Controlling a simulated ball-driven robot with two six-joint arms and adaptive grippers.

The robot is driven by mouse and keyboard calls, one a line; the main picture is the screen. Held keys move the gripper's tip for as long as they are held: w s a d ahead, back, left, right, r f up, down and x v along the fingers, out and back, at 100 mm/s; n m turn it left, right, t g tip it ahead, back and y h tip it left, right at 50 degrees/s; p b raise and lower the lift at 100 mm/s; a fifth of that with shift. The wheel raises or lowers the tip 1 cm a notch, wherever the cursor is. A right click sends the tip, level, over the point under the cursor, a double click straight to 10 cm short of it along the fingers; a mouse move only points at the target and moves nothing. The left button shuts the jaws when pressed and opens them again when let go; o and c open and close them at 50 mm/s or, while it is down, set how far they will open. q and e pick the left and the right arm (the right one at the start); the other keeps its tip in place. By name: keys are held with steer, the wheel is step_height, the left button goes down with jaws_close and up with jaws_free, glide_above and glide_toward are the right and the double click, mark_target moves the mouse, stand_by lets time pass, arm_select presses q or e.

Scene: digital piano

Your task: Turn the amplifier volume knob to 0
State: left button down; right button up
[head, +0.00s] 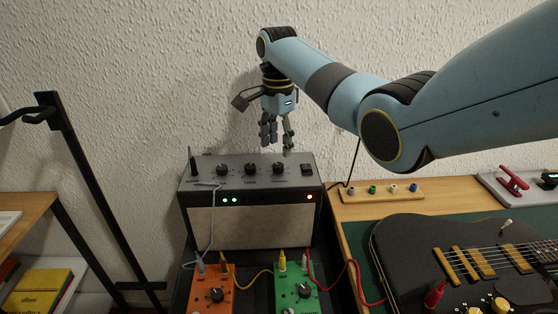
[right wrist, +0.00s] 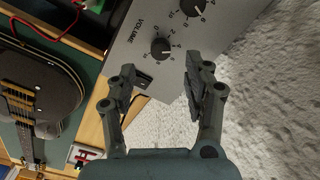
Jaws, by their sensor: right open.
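The amplifier (head: 250,225) is a grey box with a beige front grille. Its top panel has a row of black knobs; the volume knob (head: 278,168) is the rightmost, beside the black switch (head: 306,169). In the right wrist view, the knob (right wrist: 162,48) sits beside the printed word VOLUME, with a number scale around it; I cannot read its exact setting. My right gripper (head: 277,145) hangs pointing down above the back of the amplifier, apart from the knob. Its fingers (right wrist: 160,75) are spread, with nothing between them. My left gripper is not in view.
Orange (head: 213,290) and green (head: 297,292) pedals with cables are in front. A dark guitar (head: 420,250) lies at right. A black stand (head: 85,170) is at left, and the wall is close behind.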

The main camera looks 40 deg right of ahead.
mark_target(278, 165)
step_height(278, 165, down, 6)
steer(key=shift+d+f+b, duration=0.1)
steer(key=shift+b, duration=0.3)
jaws_close()
